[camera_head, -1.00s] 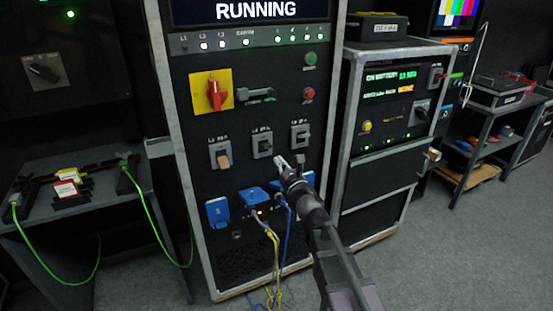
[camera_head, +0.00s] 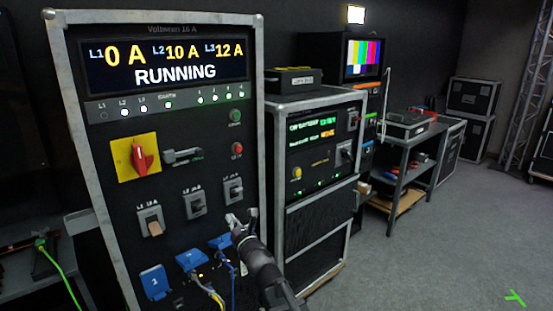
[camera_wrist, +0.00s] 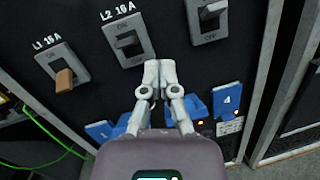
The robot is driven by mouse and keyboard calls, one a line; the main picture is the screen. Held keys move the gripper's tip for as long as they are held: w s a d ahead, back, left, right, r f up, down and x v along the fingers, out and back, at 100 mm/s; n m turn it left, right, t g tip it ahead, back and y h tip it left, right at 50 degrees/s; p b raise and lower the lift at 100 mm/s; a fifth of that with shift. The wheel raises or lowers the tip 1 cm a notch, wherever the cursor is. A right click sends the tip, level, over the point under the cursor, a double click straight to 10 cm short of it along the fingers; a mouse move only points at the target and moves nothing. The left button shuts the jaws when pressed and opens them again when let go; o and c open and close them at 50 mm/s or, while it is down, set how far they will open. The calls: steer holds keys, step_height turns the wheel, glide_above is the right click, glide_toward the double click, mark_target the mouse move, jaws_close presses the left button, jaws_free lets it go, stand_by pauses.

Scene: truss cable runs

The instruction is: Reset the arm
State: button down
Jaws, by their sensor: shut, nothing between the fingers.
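My gripper (camera_head: 243,219) is shut and empty, in front of the lower part of the power cabinet (camera_head: 185,115). In the wrist view my gripper (camera_wrist: 160,72) has its fingertips together, just below the L2 16 A breaker (camera_wrist: 128,40). I cannot tell whether they touch the panel. The L1 breaker (camera_wrist: 64,76) has a tan lever piece and sits to the left. The third breaker (camera_wrist: 212,12) is at upper right. Blue socket covers (camera_head: 153,282) run along the bottom, partly hidden by my arm. The display (camera_head: 165,62) reads RUNNING, with L1 0 A, L2 10 A, L3 12 A.
A battery cabinet (camera_head: 318,150) with a black case (camera_head: 290,78) on it stands to the right. Beyond it are a colour-bar monitor (camera_head: 362,58) and a shelf table (camera_head: 410,140). A dark table (camera_head: 25,270) with a green cable is at left.

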steer(key=d+f+m+g+h, duration=0.2)
steer(key=d+f+m+h, duration=0.4)
steer(key=d+m, duration=0.55)
steer(key=d+f+m+g+h, duration=0.2)
steer(key=d+f+m+h, duration=0.4)
steer(key=d+m, duration=0.6)
steer(key=s+d+f+m+g, duration=0.8)
steer(key=s+d+m+g, duration=0.25)
steer(key=s+m, duration=0.35)
steer(key=s+m+g+y, duration=0.1)
steer(key=s+m+g, duration=0.1)
steer(key=s+m, duration=0.15)
step_height(320, 180, up, 18)
steer(key=p, duration=1.8)
steer(key=shift+s+d+f+n, duration=0.25)
steer(key=shift+s+d+n, duration=0.05)
steer(key=shift+d+n, duration=0.1)
steer(key=shift+t, duration=0.25)
